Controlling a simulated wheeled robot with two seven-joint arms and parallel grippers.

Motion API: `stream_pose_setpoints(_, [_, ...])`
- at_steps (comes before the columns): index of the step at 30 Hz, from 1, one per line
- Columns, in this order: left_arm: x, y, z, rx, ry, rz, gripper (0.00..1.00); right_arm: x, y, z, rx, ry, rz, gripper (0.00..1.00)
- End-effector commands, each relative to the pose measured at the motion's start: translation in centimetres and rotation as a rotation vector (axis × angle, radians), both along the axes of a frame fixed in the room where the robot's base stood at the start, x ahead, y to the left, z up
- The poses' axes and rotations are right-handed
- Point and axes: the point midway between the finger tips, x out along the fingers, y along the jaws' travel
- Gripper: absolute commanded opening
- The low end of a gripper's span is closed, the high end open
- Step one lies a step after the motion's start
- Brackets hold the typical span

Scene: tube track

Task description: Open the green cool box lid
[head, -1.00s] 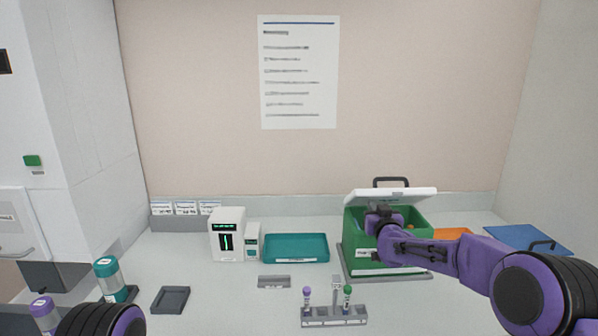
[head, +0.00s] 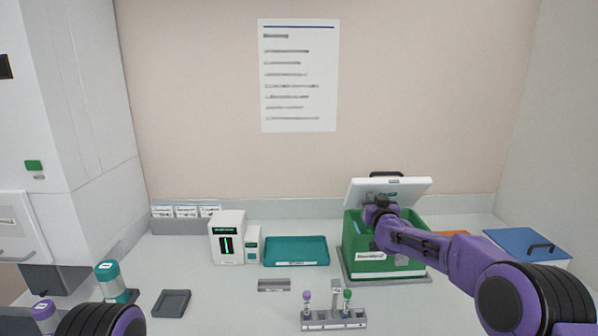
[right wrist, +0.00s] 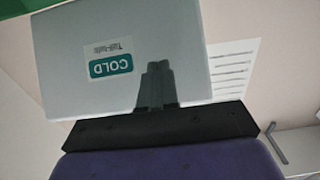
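The green cool box (head: 386,262) stands on the bench at the right in the head view. Its white lid (head: 412,190) is raised and tilted up at the back, with a dark handle (head: 386,174) showing above its top edge. My right gripper (head: 380,202) is at the lid's front face, above the box opening. In the right wrist view my right gripper (right wrist: 155,82) has its fingers together, against or very near the lid (right wrist: 75,60), which bears a teal COLD label (right wrist: 109,65). Nothing shows between the fingers. My left gripper is out of the head view.
A blue lid or board with a handle (head: 528,243) lies right of the box. A teal tray (head: 296,251) and a white device (head: 227,238) stand to its left. A tube rack (head: 334,319) with two tubes stands in front. My right forearm passes over the box's right side.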

Motion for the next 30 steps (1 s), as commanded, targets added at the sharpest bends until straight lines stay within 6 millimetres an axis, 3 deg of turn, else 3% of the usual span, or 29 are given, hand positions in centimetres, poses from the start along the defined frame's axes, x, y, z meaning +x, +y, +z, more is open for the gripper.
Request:
stream_pose_setpoints(7, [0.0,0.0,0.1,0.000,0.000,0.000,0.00,0.1,0.0,0.1,0.000,-0.001,0.000,0.00])
stream_pose_setpoints(21, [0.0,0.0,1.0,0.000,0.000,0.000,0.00,2.7,0.1,1.8,0.001,-0.001,0.000,0.00])
stream_pose_setpoints(30, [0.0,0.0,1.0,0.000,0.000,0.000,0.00,2.8,0.1,1.8,0.000,-0.001,0.000,0.00])
